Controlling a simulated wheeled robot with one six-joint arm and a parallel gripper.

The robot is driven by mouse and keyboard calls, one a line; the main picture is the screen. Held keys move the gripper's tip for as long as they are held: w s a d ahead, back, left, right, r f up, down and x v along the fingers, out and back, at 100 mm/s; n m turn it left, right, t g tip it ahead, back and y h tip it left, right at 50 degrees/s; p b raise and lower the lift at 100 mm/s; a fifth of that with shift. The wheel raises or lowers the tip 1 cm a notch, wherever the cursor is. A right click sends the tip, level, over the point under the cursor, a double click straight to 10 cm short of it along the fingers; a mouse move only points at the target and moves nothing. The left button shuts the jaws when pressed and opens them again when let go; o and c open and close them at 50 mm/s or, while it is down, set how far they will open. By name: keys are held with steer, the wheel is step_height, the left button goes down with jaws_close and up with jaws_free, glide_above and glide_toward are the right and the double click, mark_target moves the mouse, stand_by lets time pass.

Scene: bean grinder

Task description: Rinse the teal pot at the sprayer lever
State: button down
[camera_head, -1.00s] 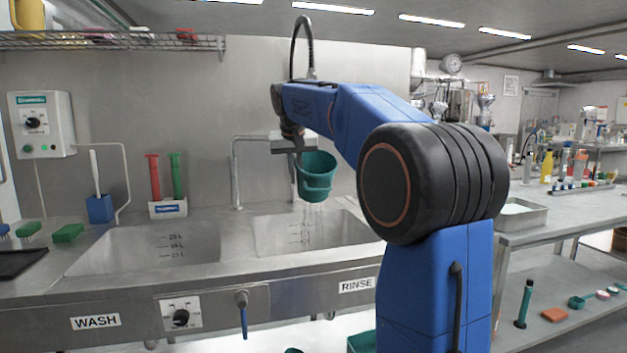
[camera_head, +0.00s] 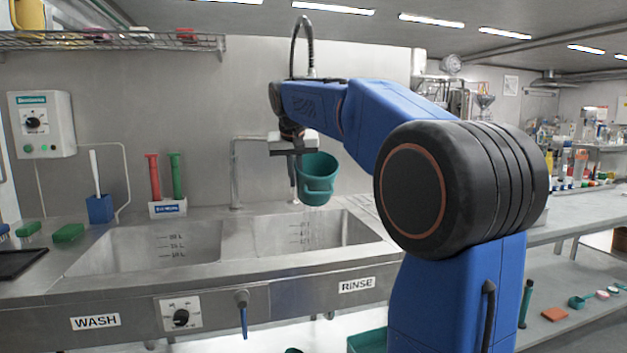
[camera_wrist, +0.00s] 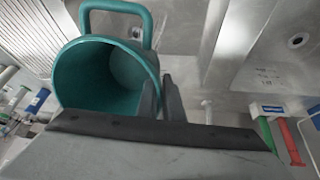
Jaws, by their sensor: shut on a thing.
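The teal pot (camera_head: 318,178) hangs tilted over the rinse basin (camera_head: 345,231), above its surface. My gripper (camera_head: 297,158) is shut on the pot at its left side. In the wrist view the pot (camera_wrist: 108,80) shows its open mouth and a loop handle, with the dark fingers (camera_wrist: 162,98) at its rim. The inside that I can see looks empty. A hose (camera_head: 297,45) arches above my wrist. The sprayer lever itself I cannot make out, as my arm covers that part.
The wash basin (camera_head: 160,246) lies to the left. A faucet pipe (camera_head: 235,175) stands behind the basins. A holder with red and green tools (camera_head: 167,209) and a blue brush holder (camera_head: 100,208) stand on the back ledge. A wire shelf (camera_head: 110,40) is at upper left.

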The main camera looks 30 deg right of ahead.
mark_target(297, 177)
steer(key=shift+s+a, duration=0.3)
steer(key=shift+s, duration=0.35)
steer(key=shift+s+a, duration=0.25)
steer(key=shift+s, duration=0.35)
steer(key=shift+s+a, duration=0.3)
steer(key=shift+s, duration=0.35)
steer(key=shift+s+r, duration=0.1)
steer(key=s+a+r, duration=0.2)
steer(key=s+r, duration=0.1)
steer(key=s, duration=0.1)
steer(key=shift+s+r, duration=0.2)
steer(key=shift+r, duration=0.2)
steer(key=shift+w+f, duration=0.1)
stand_by(0.7)
steer(key=w+f, duration=0.1)
steer(key=w+d+f, duration=0.1)
steer(key=w, duration=0.1)
steer(key=w+d+f, duration=0.1)
steer(key=shift+w+f, duration=0.2)
steer(key=shift+f, duration=0.2)
steer(key=shift+w+d, duration=0.15)
steer(key=shift+w, duration=0.1)
steer(key=shift+s, duration=0.1)
